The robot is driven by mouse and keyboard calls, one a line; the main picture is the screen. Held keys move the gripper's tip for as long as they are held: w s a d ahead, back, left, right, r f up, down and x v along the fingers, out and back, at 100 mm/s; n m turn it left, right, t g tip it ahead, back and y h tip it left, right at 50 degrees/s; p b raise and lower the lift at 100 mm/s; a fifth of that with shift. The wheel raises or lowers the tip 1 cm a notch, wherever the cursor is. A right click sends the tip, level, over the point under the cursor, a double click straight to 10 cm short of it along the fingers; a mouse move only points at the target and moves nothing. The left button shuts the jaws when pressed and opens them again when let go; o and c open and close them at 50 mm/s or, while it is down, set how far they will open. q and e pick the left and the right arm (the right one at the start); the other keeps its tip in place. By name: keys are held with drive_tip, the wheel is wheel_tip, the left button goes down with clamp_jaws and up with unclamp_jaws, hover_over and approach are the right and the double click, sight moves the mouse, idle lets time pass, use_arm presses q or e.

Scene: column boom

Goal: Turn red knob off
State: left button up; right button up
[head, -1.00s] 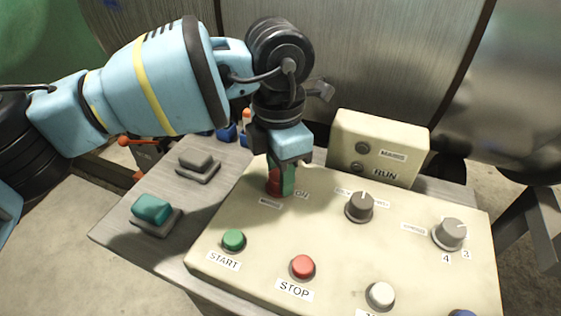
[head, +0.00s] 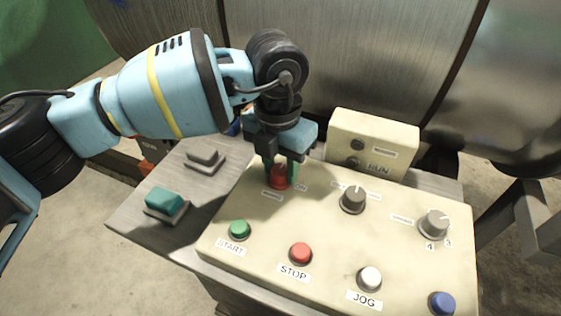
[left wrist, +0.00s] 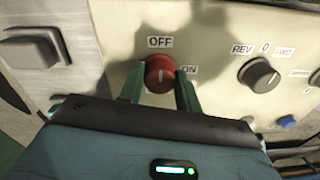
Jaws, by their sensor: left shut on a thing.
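The red knob (head: 279,178) sits at the back left of the cream control panel (head: 330,225). My left gripper (head: 281,172) points down at it, with its green fingers on either side, shut on the knob. In the left wrist view the red knob (left wrist: 160,74) shows between the fingertips (left wrist: 160,82). A faint light mark on its face runs roughly upright, toward the OFF label (left wrist: 160,41). The ON label (left wrist: 188,70) is to its right. My right gripper is not in view.
Nearby are the green START button (head: 239,229), red STOP button (head: 300,253), white JOG button (head: 369,278) and blue button (head: 442,303). Two grey selector knobs (head: 353,199) stand to the right. A cream box (head: 372,143) rises behind the panel. A teal switch (head: 165,200) is at left.

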sight(279, 167)
use_arm(q)
drive_tip(key=shift+r, duration=0.1)
drive_tip(key=o, duration=0.9)
drive_tip(key=shift+c, duration=0.2)
drive_tip(key=shift+o, duration=0.5)
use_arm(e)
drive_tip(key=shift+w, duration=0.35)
use_arm(q)
drive_tip(key=shift+w+a+r, duration=0.1)
drive_tip(key=shift+a+r, duration=0.05)
drive_tip(key=shift+r, duration=3.75)
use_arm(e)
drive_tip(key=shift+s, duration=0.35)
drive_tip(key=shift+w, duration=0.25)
use_arm(q)
drive_tip(key=shift+f, duration=0.1)
